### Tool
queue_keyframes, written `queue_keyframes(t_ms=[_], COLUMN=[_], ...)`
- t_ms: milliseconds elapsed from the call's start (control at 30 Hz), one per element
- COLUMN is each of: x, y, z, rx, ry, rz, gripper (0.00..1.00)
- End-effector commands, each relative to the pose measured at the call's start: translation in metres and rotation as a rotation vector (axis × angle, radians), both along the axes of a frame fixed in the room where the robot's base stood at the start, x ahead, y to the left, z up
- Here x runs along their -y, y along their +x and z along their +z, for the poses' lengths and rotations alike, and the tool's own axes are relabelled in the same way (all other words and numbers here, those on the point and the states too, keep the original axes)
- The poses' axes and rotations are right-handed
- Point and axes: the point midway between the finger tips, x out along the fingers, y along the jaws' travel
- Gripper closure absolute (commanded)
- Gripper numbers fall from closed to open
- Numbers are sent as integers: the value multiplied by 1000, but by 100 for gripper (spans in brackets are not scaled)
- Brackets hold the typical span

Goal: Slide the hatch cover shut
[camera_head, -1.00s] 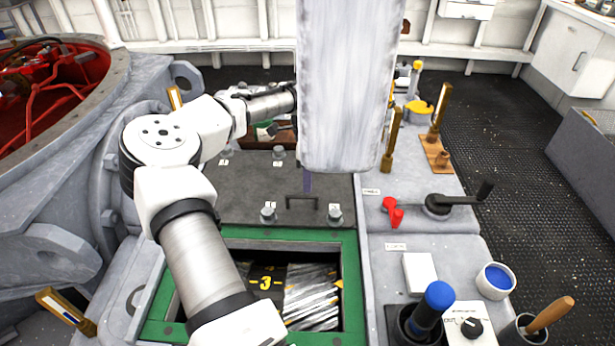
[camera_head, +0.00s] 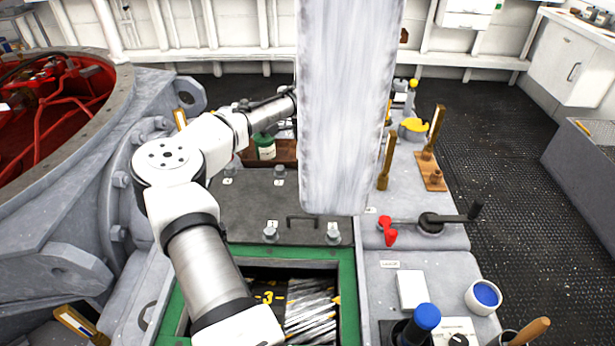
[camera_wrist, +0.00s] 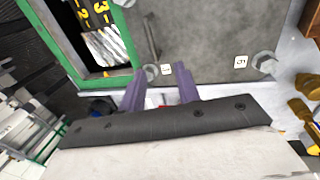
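The hatch cover (camera_head: 262,200) is a dark grey plate with bolts at its corners and a dark bar handle (camera_head: 305,220) near its front edge. It lies beyond a green-framed opening (camera_head: 348,285), which stands uncovered. In the wrist view the cover (camera_wrist: 210,35), its handle (camera_wrist: 152,38) and the green frame (camera_wrist: 75,70) show. My gripper (camera_wrist: 158,74) has two purple fingers apart with nothing between them. The handle is just beyond the fingertips, apparently not touched. In the head view my gripper is hidden behind a large pale part of my arm.
A brown tray (camera_head: 284,152) with a green-and-white bottle (camera_head: 265,147) stands behind the cover. To the right are a red lever (camera_head: 387,231), a dark crank (camera_head: 432,223) and upright brass-coloured posts (camera_head: 387,160). Striped and numbered items (camera_head: 308,305) lie inside the opening.

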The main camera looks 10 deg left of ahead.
Motion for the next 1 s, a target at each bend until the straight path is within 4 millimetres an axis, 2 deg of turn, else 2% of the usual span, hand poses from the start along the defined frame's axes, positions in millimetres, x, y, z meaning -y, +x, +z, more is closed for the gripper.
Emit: queue_keyframes(t_ms=[33,1000], x=[0,-3], y=[1,13], z=[7,69], rx=[0,-1], ry=[-1,-1], rz=[0,1], gripper=[67,67])
